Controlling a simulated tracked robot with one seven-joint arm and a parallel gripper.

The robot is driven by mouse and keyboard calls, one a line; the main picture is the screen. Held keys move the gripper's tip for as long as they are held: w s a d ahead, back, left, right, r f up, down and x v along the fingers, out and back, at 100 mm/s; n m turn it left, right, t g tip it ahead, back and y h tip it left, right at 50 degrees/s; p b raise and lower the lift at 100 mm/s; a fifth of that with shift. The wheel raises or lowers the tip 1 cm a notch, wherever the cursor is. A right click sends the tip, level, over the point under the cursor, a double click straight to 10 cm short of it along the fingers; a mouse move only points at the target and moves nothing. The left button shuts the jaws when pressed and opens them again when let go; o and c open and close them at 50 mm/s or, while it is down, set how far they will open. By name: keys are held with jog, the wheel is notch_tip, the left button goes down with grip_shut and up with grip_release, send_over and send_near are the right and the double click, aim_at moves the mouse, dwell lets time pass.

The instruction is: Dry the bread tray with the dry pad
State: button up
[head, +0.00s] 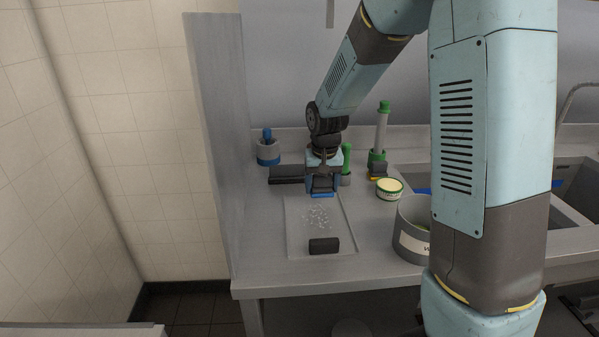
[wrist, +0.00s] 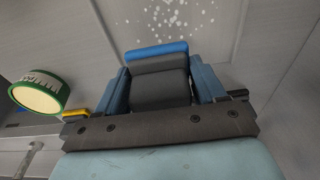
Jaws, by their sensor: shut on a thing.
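My gripper (head: 322,188) is shut on a dark pad with a blue face (head: 322,194), above the counter at the far end of the bread tray. In the wrist view the pad (wrist: 158,78) sits between the two jaws, with its blue edge pointing toward the wet spots. The bread tray (head: 298,242) is a flat light-grey tray on the counter. White drops (head: 316,216) are scattered over its middle, and they also show in the wrist view (wrist: 175,13). A black block (head: 324,245) lies at the tray's near end. Whether the pad touches the tray cannot be told.
A green-rimmed round tin (head: 390,188) and a grey bin (head: 410,235) stand right of the tray. A yellow-and-black pad (head: 378,172), green-topped brush (head: 381,130) and blue-topped holder (head: 268,150) are behind. A grey panel (head: 222,150) borders the left; a sink (head: 570,190) is right.

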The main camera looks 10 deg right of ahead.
jog(key=shift+r, duration=2.15)
